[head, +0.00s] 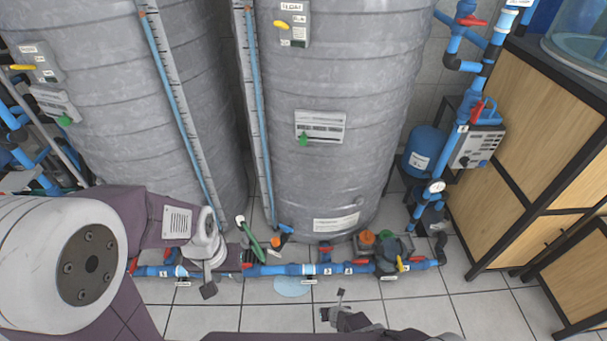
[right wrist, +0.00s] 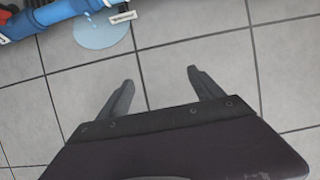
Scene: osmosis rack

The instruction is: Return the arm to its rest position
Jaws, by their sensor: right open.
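My left arm comes in from the left in the head view, and its gripper (head: 208,290) points down beside the blue floor pipe (head: 300,270). One dark fingertip shows; the rest is hidden by the wrist, so its opening is unclear. My right gripper (head: 333,304) is low in the head view, above the tiled floor and in front of the pipe. In the right wrist view its two dark fingers (right wrist: 160,78) stand apart with only floor tiles between them. It holds nothing and touches nothing that I can see.
Two large grey tanks (head: 335,75) stand behind the pipe. Valves with red, orange and yellow handles sit along it. A small puddle (head: 292,287) lies on the floor, also seen in the right wrist view (right wrist: 100,30). Wooden cabinets (head: 535,130) stand right. Front floor is clear.

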